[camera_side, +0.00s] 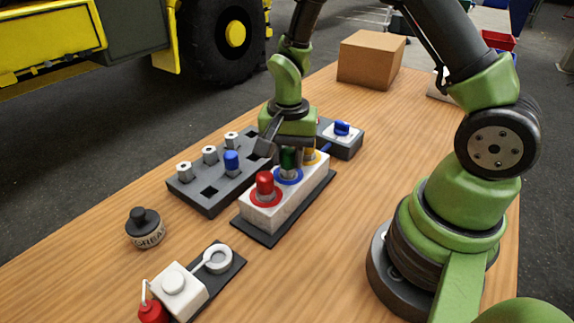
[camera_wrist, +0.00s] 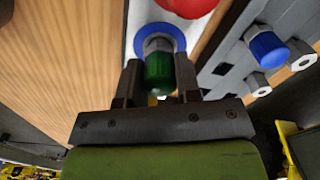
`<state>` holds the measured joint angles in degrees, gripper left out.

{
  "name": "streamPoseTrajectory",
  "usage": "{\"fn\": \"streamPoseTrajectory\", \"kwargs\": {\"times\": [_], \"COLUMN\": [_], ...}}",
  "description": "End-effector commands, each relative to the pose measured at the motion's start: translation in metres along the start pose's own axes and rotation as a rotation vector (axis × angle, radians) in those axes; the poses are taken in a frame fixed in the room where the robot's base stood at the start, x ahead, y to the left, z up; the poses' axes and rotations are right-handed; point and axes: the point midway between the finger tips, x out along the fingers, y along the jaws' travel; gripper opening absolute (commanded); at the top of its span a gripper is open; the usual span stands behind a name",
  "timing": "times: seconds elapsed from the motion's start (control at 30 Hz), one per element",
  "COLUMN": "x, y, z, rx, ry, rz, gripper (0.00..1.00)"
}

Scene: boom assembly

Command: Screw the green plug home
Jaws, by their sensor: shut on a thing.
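The green plug (camera_side: 288,157) stands upright at the blue-ringed port of the white block (camera_side: 262,217), between the red plug (camera_side: 265,184) and the yellow-ringed port. My gripper (camera_side: 277,150) is above the block with its jaws shut on the green plug. In the wrist view the green plug (camera_wrist: 159,72) sits between the two fingers (camera_wrist: 158,80), its metal lower part meeting the blue ring (camera_wrist: 168,30). How deep the thread sits is hidden. The yellow port (camera_side: 315,157) is partly hidden behind my gripper.
A dark rack (camera_side: 208,190) with a blue plug (camera_side: 231,162) and several metal nuts lies left of the block. A grease pot (camera_side: 145,228), a white fixture with a red part (camera_side: 178,288) and a cardboard box (camera_side: 371,58) stand on the table. The front middle is clear.

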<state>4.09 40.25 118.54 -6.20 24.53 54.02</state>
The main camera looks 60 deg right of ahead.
Motion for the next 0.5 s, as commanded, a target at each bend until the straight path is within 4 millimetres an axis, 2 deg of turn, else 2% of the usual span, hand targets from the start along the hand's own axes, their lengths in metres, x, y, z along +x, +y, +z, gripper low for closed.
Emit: {"fn": "streamPoseTrajectory", "kwargs": {"times": [0.5], "x": [0.0018], "y": [0.0001], "z": [0.0001], "rx": [0.856], "ry": [0.000], "rz": [0.001], "gripper": [0.03]}}
